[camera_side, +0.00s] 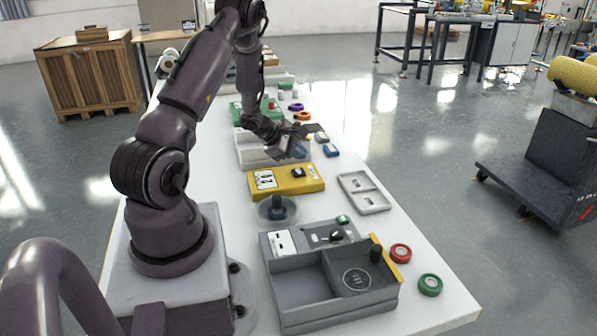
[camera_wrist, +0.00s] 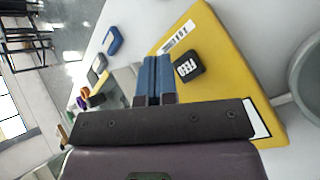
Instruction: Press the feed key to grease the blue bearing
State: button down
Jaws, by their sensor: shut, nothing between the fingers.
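The yellow box (camera_side: 262,184) sits mid-table, with a white panel reading what looks like 20 and a dark key on top. My gripper (camera_side: 301,153) is shut and empty, above the table near the box's far edge. In the wrist view its blue fingertips (camera_wrist: 154,62) are together, just left of the key and apart from it in the picture.
A grey tray (camera_side: 286,318) with compartments and a knob panel stands in front. A red ring (camera_side: 400,253) and a green ring (camera_side: 430,285) lie right of it. A pale tray (camera_side: 374,207) lies right of the box. A blue piece (camera_side: 331,151) lies beyond.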

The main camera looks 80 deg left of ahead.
aim_at(298, 172)
jog(key=shift+f, duration=1.15)
jog(key=shift+f, duration=0.15)
dwell(1.1)
jog(key=shift+f, duration=0.25)
jog(key=shift+f, duration=0.6)
dwell(0.9)
jog(key=shift+r, duration=1)
jog(key=shift+r, duration=2.5)
